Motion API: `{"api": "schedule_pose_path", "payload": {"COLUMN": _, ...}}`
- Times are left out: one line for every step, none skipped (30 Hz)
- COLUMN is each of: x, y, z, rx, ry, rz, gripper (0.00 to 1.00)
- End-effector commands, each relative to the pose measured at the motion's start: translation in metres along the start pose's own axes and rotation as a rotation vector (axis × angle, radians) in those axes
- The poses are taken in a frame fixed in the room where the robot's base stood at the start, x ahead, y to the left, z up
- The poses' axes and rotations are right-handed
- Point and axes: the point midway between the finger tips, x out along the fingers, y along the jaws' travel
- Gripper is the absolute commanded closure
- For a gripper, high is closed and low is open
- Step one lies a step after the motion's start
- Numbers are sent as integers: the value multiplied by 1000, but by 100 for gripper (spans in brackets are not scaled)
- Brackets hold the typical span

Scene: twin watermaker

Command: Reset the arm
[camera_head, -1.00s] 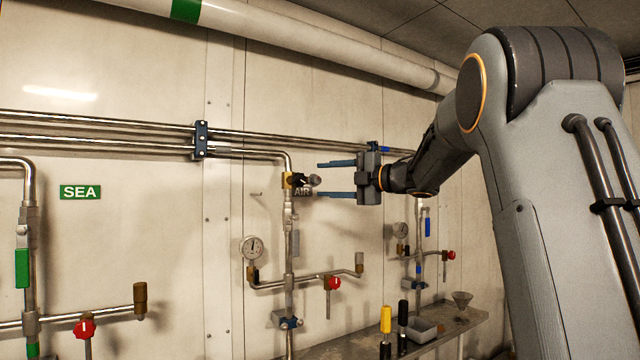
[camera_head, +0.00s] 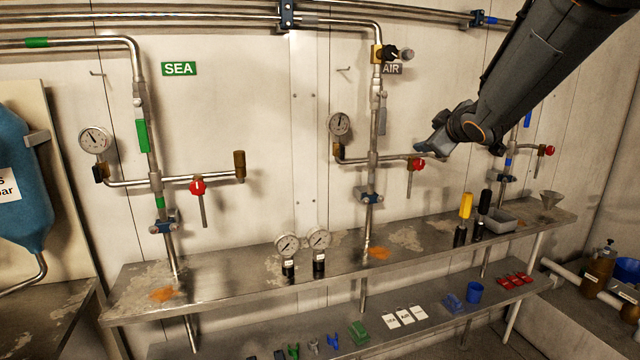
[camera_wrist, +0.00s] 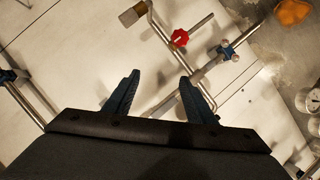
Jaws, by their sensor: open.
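My gripper (camera_head: 436,146) is in the head view right of centre, in front of the wall near the red-handled valve of the AIR pipe line. The wrist view shows its two blue fingers (camera_wrist: 158,88) spread apart with nothing between them. Beyond the fingers in that view are a pipe, a red valve handle (camera_wrist: 180,38) and a blue clamp (camera_wrist: 226,50). My arm reaches in from the upper right of the head view. I cannot tell from the head view how far the fingertips are from the pipe.
A steel bench (camera_head: 225,272) runs along the wall, with two loose gauges (camera_head: 302,245), a yellow-handled tool (camera_head: 465,207), a black-handled tool and a grey tray (camera_head: 497,222) on it. A lower shelf holds small parts and white cards (camera_head: 405,317). A blue tank (camera_head: 18,185) stands at left.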

Motion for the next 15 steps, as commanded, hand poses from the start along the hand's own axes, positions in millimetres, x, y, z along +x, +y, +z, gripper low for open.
{"api": "schedule_pose_path", "payload": {"x": -7, "y": -27, "z": 21, "rx": 68, "ry": -81, "rz": -31, "gripper": 49}}
{"api": "schedule_pose_path", "payload": {"x": -12, "y": -42, "z": 34, "rx": 111, "ry": -131, "rz": -47, "gripper": 49}}
{"api": "schedule_pose_path", "payload": {"x": -21, "y": -63, "z": 50, "rx": 162, "ry": -197, "rz": -70, "gripper": 49}}
{"api": "schedule_pose_path", "payload": {"x": -28, "y": -78, "z": 63, "rx": 200, "ry": -246, "rz": -88, "gripper": 49}}
{"api": "schedule_pose_path", "payload": {"x": -35, "y": -94, "z": 75, "rx": 237, "ry": -296, "rz": -105, "gripper": 49}}
{"api": "schedule_pose_path", "payload": {"x": -46, "y": -115, "z": 89, "rx": 282, "ry": -358, "rz": -129, "gripper": 49}}
{"api": "schedule_pose_path", "payload": {"x": -55, "y": -130, "z": 100, "rx": 315, "ry": -406, "rz": -146, "gripper": 49}}
{"api": "schedule_pose_path", "payload": {"x": -65, "y": -145, "z": 110, "rx": 346, "ry": -453, "rz": -163, "gripper": 49}}
{"api": "schedule_pose_path", "payload": {"x": -79, "y": -167, "z": 122, "rx": 384, "ry": -513, "rz": -192, "gripper": 49}}
{"api": "schedule_pose_path", "payload": {"x": -90, "y": -182, "z": 131, "rx": 413, "ry": -559, "rz": -211, "gripper": 49}}
{"api": "schedule_pose_path", "payload": {"x": -102, "y": -197, "z": 139, "rx": 442, "ry": -606, "rz": -230, "gripper": 49}}
{"api": "schedule_pose_path", "payload": {"x": -118, "y": -217, "z": 150, "rx": 478, "ry": -667, "rz": -256, "gripper": 49}}
{"api": "schedule_pose_path", "payload": {"x": -130, "y": -232, "z": 156, "rx": 505, "ry": -712, "rz": -275, "gripper": 49}}
{"api": "schedule_pose_path", "payload": {"x": -144, "y": -246, "z": 163, "rx": 532, "ry": -757, "rz": -294, "gripper": 49}}
{"api": "schedule_pose_path", "payload": {"x": -162, "y": -265, "z": 171, "rx": 564, "ry": -817, "rz": -319, "gripper": 49}}
